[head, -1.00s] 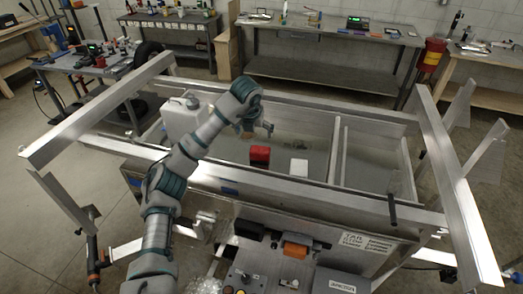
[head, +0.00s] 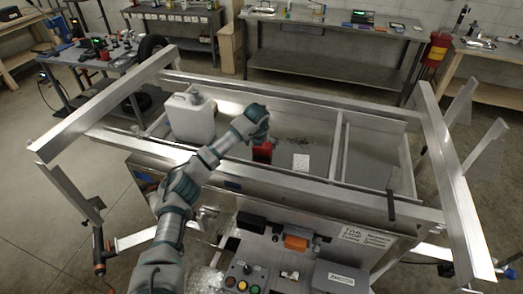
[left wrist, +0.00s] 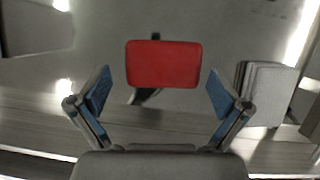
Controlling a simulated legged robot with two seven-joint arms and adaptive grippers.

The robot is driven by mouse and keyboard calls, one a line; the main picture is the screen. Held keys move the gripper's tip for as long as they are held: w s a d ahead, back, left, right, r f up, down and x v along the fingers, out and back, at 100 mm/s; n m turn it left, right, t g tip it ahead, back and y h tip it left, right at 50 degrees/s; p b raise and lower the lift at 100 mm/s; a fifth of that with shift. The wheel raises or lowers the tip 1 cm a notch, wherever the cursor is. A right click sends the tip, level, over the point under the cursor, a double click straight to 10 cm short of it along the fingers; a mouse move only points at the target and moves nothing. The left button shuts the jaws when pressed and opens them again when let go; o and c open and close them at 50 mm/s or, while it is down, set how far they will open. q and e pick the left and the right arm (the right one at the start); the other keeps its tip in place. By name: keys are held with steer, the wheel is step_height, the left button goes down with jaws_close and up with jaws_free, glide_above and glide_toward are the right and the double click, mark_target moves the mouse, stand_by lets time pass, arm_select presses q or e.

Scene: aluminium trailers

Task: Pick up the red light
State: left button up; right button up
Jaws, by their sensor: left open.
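The red light (head: 263,151) is a small red block inside the aluminium trailer bed, partly hidden by my left gripper in the head view. In the left wrist view the red light (left wrist: 164,64) shows as a rounded red rectangle, centred between the fingers and a little beyond their tips. My left gripper (left wrist: 158,92) is open, with one blue-padded finger on each side and nothing held. In the head view my left gripper (head: 258,133) is right above the red light. I cannot tell whether it touches it. My right gripper is in neither view.
A white jug (head: 190,118) stands left of my arm in the trailer. A white square block (head: 301,162) is just right of the light. The trailer's near rail (head: 290,184) runs below my forearm. A divider (head: 336,150) stands further right.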

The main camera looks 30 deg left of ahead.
mark_target(264, 147)
arm_select(q)
steer(key=f, duration=0.1)
steer(key=w+f, duration=0.1)
steer(key=f, duration=0.1)
steer(key=shift+w+d, duration=0.15)
steer(key=shift+w, duration=0.15)
steer(key=shift+s+a, duration=0.1)
steer(key=shift+a, duration=0.15)
steer(key=c, duration=0.5)
steer(key=shift+a, duration=0.1)
steer(key=c, duration=0.6)
